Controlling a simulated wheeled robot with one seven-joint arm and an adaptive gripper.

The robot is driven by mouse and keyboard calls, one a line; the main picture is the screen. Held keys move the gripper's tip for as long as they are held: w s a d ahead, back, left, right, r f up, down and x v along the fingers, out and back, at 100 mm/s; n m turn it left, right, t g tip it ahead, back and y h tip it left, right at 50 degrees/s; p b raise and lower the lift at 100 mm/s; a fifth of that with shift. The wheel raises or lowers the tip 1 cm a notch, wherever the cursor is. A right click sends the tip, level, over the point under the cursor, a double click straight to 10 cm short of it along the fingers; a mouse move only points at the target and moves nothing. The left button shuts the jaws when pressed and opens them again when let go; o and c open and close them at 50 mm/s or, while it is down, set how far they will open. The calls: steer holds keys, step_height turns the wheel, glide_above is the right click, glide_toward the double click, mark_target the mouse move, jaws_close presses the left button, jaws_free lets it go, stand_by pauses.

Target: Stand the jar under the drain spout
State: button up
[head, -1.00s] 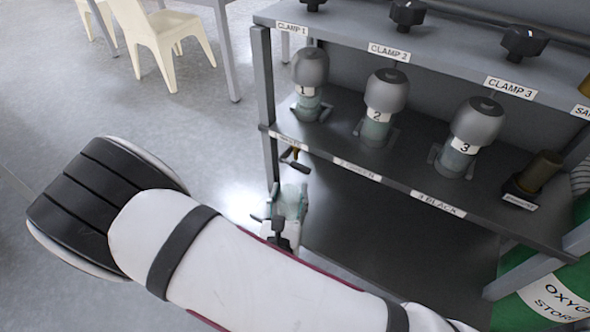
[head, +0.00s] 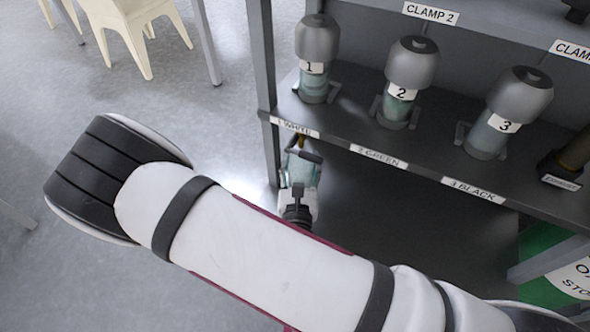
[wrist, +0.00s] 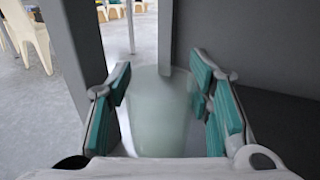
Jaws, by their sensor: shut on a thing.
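My gripper (head: 299,172) is shut on a pale, translucent jar, with teal pads on either side of it. In the wrist view the jar (wrist: 160,115) stands about upright between the fingers (wrist: 163,85). In the head view my gripper is low at the left end of the rack, below the shelf edge by the "1 WHITE" label (head: 295,127). A dark drain handle (head: 305,156) hangs there, partly over the gripper and jar. The spout mouth is hidden, so I cannot tell if the jar is directly under it.
The rack's left post (head: 266,90) stands close to the gripper. Numbered vessels 1 (head: 316,58), 2 (head: 404,80) and 3 (head: 508,112) stand on the shelf above. The dark space under the shelf (head: 400,215) is clear. A cream chair (head: 130,30) is far off.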

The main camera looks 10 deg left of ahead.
steer(key=shift+f, duration=0.4)
steer(key=shift+f, duration=0.15)
steer(key=o, duration=1.1)
